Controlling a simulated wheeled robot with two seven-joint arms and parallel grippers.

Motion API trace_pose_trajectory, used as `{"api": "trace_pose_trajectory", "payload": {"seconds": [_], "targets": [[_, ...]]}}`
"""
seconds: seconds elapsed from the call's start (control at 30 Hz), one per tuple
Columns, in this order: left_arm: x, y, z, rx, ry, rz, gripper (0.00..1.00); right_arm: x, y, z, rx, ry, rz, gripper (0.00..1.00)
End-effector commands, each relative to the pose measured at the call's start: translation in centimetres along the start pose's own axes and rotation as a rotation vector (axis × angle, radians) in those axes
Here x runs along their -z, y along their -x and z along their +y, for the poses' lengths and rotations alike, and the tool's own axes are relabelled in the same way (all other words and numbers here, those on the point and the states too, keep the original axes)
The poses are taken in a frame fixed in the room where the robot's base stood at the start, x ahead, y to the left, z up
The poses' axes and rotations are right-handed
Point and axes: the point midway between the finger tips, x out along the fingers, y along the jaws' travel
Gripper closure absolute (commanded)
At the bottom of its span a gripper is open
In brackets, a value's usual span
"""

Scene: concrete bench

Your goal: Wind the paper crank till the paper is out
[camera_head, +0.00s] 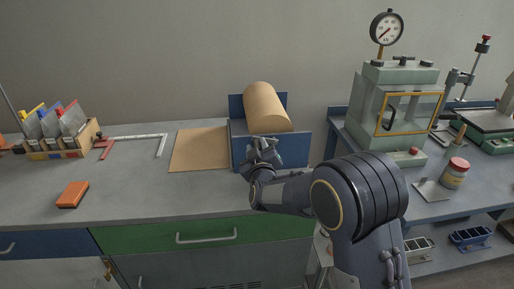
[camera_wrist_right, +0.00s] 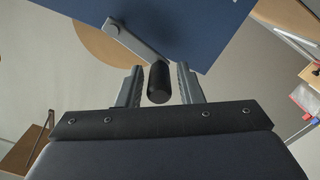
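The brown paper roll (camera_head: 265,107) sits in a blue dispenser (camera_head: 296,149) on the bench. A flat sheet of brown paper (camera_head: 198,150) lies to the left of the dispenser. My right gripper (camera_head: 261,151) is at the dispenser's front face and hides the crank in the head view. In the right wrist view, the grey crank arm (camera_wrist_right: 136,41) ends in a black crank knob (camera_wrist_right: 159,84). The knob stands between the two fingers of my right gripper (camera_wrist_right: 159,87), with a narrow gap seen on each side. My left gripper is not in view.
An orange block (camera_head: 72,194) lies at the front left of the bench. A green press (camera_head: 391,105) and a jar (camera_head: 455,173) stand on the right. The front middle of the bench is clear.

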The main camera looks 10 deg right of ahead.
Motion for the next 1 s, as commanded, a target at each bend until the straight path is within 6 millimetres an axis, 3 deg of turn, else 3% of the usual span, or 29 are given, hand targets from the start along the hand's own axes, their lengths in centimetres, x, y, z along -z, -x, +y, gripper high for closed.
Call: {"api": "trace_pose_trajectory", "payload": {"seconds": [0.37,0.8,1.0], "targets": [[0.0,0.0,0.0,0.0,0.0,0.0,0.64,0.1,0.2,0.1,-0.001,0.0,0.003,0.58],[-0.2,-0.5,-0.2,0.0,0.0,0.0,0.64,0.1,6.7,0.0,0.0,0.0,0.003,0.58],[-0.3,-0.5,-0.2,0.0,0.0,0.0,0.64,0.1,7.8,0.0,-0.001,0.0,0.002,0.58]]}}
